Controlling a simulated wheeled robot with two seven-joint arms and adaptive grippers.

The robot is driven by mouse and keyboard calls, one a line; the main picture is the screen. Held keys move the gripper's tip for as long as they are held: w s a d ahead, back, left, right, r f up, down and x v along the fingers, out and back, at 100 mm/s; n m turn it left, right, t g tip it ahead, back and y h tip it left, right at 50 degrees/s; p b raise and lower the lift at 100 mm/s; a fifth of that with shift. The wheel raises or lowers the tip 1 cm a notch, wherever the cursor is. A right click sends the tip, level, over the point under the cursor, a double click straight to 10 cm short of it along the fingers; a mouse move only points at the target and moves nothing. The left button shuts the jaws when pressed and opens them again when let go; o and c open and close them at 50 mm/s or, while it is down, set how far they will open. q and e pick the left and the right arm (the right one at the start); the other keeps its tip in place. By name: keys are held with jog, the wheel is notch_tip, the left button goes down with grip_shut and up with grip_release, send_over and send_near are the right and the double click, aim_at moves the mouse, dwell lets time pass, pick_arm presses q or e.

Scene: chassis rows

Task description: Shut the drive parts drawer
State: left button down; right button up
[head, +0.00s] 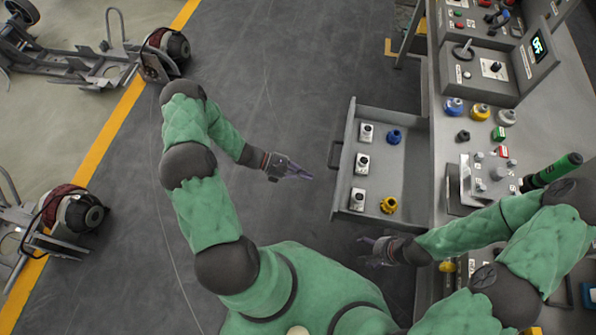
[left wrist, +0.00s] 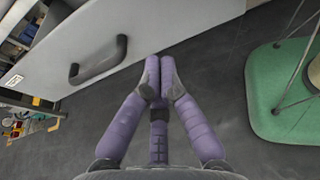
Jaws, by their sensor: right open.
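The grey drawer (head: 370,112) stands pulled out to the left from the workbench. Its dark handle (head: 335,153) is on the left-facing front, and the handle also shows in the left wrist view (left wrist: 98,60). Several white boxed parts, a blue part (head: 394,136) and a yellow part (head: 388,205) lie inside. My left gripper (head: 307,174) is just left of the drawer front and a little below the handle, apart from it. Its purple fingertips (left wrist: 160,68) meet, with nothing seen between them. My right gripper (head: 364,250) is open and empty below the drawer's near side.
Chassis frames (head: 75,62) stand at far left beyond a yellow floor line (head: 105,135). The dark floor left of the drawer is clear.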

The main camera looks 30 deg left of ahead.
pick_arm(q)
jog(key=r+b+x, duration=0.1)
jog(key=x, duration=0.6)
jog(key=shift+d, duration=0.55)
jog(key=shift+w, duration=0.15)
send_near(408, 203)
jog(key=d, duration=0.2)
jog(key=w+d+r, duration=0.1)
jog(key=d, duration=0.2)
jog(key=w+d+r+b, duration=0.1)
jog(key=d, duration=0.2)
jog(key=shift+w, duration=0.1)
jog(key=shift+w+d, duration=0.15)
jog(key=shift+d, duration=0.5)
jog(key=shift+w, duration=0.1)
